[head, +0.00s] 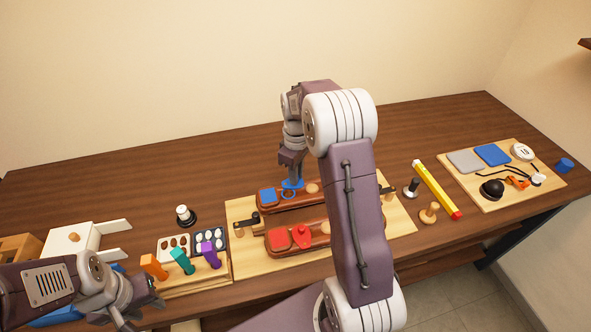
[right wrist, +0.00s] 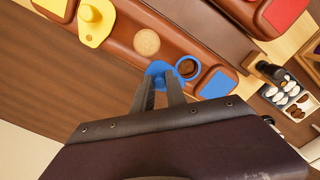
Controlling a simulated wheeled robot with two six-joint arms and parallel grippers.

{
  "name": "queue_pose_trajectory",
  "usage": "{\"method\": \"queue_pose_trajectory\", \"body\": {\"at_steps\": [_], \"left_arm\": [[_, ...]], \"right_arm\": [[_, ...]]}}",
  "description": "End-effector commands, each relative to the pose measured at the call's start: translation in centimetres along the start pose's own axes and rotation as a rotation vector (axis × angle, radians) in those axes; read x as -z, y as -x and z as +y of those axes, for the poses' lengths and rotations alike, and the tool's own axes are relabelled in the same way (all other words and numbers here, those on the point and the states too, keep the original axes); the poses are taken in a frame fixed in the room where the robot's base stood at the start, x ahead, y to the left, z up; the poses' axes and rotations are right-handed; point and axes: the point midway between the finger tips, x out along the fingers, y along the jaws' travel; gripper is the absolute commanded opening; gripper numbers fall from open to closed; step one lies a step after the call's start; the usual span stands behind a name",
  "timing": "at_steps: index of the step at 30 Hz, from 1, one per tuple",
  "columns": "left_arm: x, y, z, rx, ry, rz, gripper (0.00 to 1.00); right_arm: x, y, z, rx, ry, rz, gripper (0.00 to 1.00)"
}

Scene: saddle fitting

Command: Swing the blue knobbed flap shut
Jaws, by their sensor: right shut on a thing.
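The blue knobbed flap (right wrist: 156,72) lies on the far brown wooden block, beside a blue ring (right wrist: 187,67) around a dark round opening. The opening is uncovered in the right wrist view. In the head view the blue part (head: 291,185) shows just below my right gripper (head: 295,181). My right gripper, also in the right wrist view (right wrist: 162,92), has its narrow fingers shut on the flap's knob, which they mostly hide. My left gripper (head: 133,303) hangs at the lower left, away from the blocks; its jaws are unclear.
A blue square (right wrist: 217,84) and a wooden disc (right wrist: 146,41) flank the flap. A yellow knobbed flap (right wrist: 96,22) lies farther along the block. A nearer block carries a red knobbed flap (head: 303,233). My right arm hides the blocks' right part.

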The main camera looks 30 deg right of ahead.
Motion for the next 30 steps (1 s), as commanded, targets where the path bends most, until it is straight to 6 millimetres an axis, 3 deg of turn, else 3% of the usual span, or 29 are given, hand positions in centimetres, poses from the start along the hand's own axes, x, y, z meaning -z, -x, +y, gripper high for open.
{"method": "queue_pose_trajectory", "body": {"at_steps": [30], "left_arm": [[0.6, 5.4, 0.1, 0.0, 0.0, 0.0, 0.36]], "right_arm": [[-0.9, 0.3, -2.9, 0.0, -0.961, 0.003, 0.0]]}}
